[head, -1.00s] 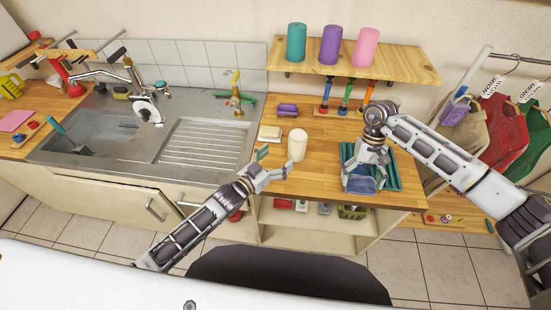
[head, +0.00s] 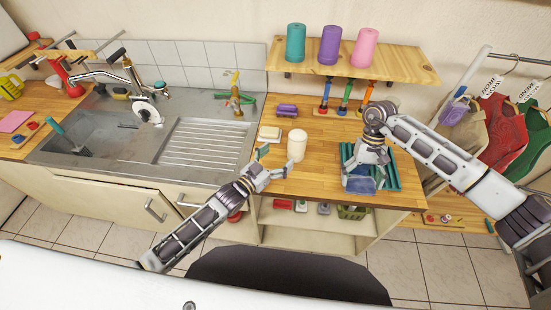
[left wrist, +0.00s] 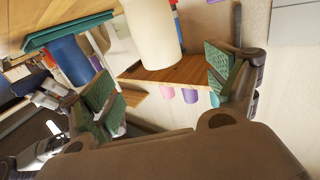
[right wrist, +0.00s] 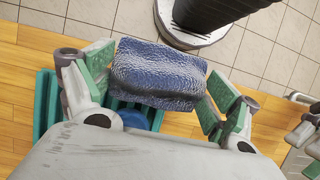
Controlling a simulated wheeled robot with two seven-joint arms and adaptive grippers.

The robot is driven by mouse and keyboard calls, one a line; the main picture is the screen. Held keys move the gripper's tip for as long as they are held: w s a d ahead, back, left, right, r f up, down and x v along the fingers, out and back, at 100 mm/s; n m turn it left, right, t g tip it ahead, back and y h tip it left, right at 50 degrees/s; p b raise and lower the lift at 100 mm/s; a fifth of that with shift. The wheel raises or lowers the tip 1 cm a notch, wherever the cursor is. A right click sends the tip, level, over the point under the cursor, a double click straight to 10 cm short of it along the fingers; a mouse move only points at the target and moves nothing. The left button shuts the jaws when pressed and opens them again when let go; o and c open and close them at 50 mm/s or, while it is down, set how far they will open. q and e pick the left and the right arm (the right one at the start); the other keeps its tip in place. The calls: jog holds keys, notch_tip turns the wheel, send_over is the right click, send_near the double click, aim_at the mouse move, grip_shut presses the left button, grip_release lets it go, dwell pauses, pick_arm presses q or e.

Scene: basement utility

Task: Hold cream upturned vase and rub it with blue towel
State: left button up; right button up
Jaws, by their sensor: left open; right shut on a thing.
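The cream upturned vase (head: 297,145) stands on the wooden counter beside the sink. It also shows at the top of the left wrist view (left wrist: 153,32). My left gripper (head: 272,164) is open, just in front and to the left of the vase, with its fingers (left wrist: 163,82) apart and nothing between them. My right gripper (head: 364,174) is shut on the blue towel (head: 362,185), over the front of the teal tray. In the right wrist view, the bunched, textured towel (right wrist: 158,72) spans between both fingers.
The teal ribbed tray (head: 391,176) lies below and behind the right gripper. A shelf (head: 350,63) with three coloured canisters hangs above. The counter between vase and tray is clear.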

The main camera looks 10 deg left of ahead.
aim_at(291, 144)
pick_arm(q)
jog(key=shift+x, duration=5.4)
jog(key=c, duration=1.2)
